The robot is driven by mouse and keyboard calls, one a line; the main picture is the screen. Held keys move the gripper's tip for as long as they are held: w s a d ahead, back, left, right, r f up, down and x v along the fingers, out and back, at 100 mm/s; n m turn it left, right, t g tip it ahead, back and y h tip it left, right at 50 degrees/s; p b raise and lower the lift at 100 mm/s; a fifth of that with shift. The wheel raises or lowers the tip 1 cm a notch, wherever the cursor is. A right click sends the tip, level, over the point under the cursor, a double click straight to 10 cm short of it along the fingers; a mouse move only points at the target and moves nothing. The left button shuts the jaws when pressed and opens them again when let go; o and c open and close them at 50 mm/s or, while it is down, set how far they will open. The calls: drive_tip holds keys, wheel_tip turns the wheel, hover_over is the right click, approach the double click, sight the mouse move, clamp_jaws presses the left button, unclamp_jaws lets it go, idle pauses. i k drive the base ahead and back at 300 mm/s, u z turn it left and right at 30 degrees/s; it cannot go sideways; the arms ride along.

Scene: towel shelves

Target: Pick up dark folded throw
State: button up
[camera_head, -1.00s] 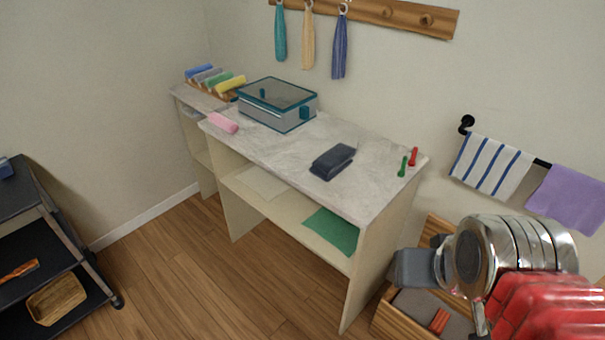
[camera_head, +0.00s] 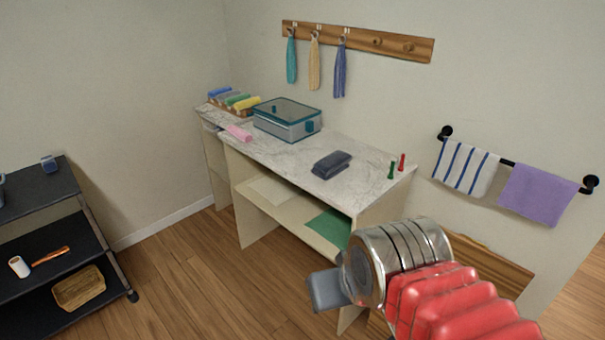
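The dark folded throw (camera_head: 332,164) lies flat on the marble-patterned top of the shelf unit (camera_head: 290,160), a little right of its middle. It is a small dark blue-grey folded bundle. My gripper (camera_head: 318,292) shows at the lower middle, in front of the shelf unit and well apart from the throw. Only a grey block-like part of it shows beyond the metal wrist, so I cannot tell whether its fingers are open.
A glass box with teal edges (camera_head: 287,121), a pink roll (camera_head: 238,132) and green and red pegs (camera_head: 391,170) share the top. Rolled towels (camera_head: 233,99) sit at its left end. A black cart (camera_head: 48,235) stands left. Towels hang on a rail (camera_head: 508,162) at right.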

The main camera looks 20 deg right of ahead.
sight(334, 164)
drive_tip(key=z, duration=0.35)
drive_tip(key=i, duration=0.7)
drive_tip(key=u, duration=0.6)
drive_tip(key=i, duration=0.9)
